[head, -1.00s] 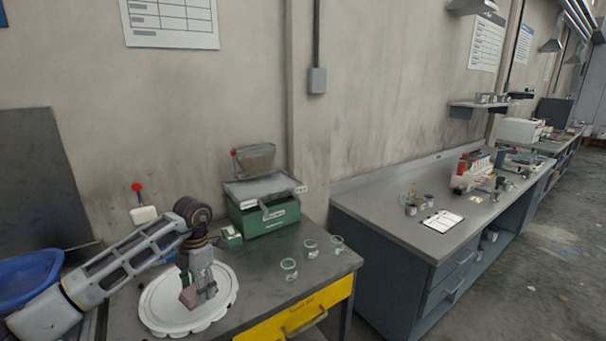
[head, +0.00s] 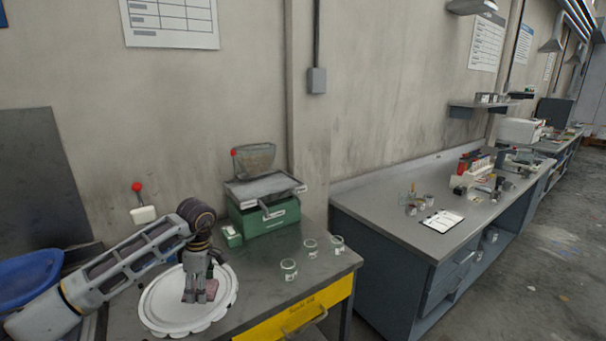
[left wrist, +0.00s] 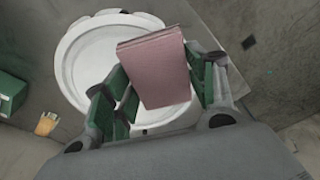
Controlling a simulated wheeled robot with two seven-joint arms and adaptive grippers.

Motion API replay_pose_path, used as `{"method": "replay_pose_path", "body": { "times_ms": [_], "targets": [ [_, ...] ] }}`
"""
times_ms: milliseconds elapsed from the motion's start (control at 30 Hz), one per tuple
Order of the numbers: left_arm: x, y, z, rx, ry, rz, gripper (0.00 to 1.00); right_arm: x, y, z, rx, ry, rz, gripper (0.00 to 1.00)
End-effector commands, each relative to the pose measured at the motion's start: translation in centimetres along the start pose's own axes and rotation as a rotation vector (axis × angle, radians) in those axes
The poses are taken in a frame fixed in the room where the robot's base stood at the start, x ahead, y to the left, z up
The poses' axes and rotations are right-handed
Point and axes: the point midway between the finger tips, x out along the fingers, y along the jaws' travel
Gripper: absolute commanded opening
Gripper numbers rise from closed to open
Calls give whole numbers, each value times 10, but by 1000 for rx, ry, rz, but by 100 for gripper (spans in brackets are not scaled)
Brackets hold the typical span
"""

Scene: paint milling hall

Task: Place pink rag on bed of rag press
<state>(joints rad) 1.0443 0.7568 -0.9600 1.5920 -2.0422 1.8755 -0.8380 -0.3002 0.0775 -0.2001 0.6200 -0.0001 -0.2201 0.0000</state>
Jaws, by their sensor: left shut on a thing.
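The pink rag (head: 211,287) is a folded block held in my left gripper (head: 200,297) over the round white tray (head: 158,312). In the left wrist view, the pink rag (left wrist: 157,68) sits between the green-padded fingers of the left gripper (left wrist: 160,85), with the white tray (left wrist: 85,62) beyond it. I cannot tell whether the rag touches the tray. The rag press (head: 268,222) looks to be the green machine at the back of the bench. Its lid (head: 254,160) is raised and its grey bed (head: 264,188) appears empty. My right gripper is out of view.
Three small glass jars (head: 289,270) stand right of the tray. A blue basin (head: 28,276) is at the left. Bare bench top (head: 258,278) lies between tray and jars.

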Motion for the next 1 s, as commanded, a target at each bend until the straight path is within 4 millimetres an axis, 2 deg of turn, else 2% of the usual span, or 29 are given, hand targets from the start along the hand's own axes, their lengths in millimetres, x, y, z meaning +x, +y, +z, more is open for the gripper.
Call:
{"method": "replay_pose_path", "body": {
  "times_ms": [1000],
  "targets": [
    [-2,0,12,866,0,106,34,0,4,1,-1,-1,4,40]
  ]
}}
